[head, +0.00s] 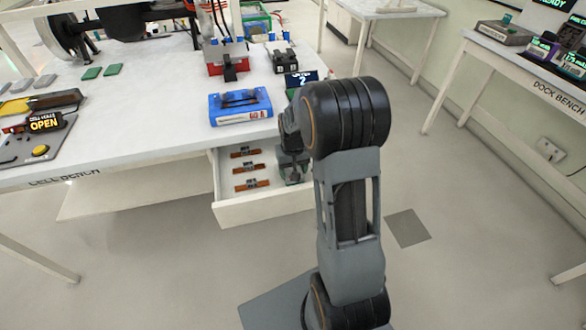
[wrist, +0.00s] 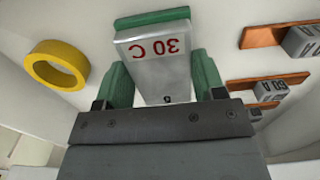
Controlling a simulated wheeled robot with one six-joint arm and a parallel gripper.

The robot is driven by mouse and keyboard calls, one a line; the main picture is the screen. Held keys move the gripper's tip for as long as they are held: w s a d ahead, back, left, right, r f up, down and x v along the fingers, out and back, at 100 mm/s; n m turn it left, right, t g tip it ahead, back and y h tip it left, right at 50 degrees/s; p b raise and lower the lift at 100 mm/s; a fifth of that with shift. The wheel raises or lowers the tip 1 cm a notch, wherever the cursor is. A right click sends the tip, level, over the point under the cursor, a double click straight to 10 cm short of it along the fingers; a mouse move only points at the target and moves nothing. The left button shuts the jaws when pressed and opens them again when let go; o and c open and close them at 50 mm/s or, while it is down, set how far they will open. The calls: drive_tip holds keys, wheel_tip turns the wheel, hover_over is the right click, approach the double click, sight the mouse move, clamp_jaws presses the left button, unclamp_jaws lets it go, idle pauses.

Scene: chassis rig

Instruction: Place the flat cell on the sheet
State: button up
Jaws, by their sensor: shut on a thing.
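My gripper (wrist: 160,88) is down in the open drawer. It is shut on a grey block (wrist: 152,72) marked "30 C", with a green strip along its far end. The green fingers stand at either side of the block. In the head view my gripper (head: 293,172) is partly hidden by my own arm, and the block cannot be made out. Flat green slabs (head: 92,73) and grey slabs (head: 45,81) lie at the left of the bench. I cannot tell which thing is the flat cell, nor make out a sheet for certain.
The drawer (head: 262,207) holds several copper strips with grey blocks (head: 250,169) and a yellow ring (wrist: 55,65). On the bench (head: 150,130) stand a blue case (head: 240,107), a red-based device (head: 228,65) and an "OPEN" display (head: 45,122). The middle of the bench is clear.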

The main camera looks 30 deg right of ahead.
drive_tip(key=o, duration=1.1)
wheel_tip(320, 180, up, 12)
drive_tip(key=p, duration=0.2)
drive_tip(key=s+a+r+t, duration=0.1)
drive_tip(key=s+a, duration=0.2)
drive_tip(key=s, duration=0.2)
drive_tip(key=s+a+r+n+t, duration=0.1)
drive_tip(key=s+a, duration=0.2)
drive_tip(key=s, duration=0.2)
drive_tip(key=s+a+r+n+t, duration=0.1)
drive_tip(key=s+a, duration=0.2)
drive_tip(key=s, duration=0.3)
drive_tip(key=shift+a, duration=0.15)
drive_tip(key=shift+w, duration=0.1)
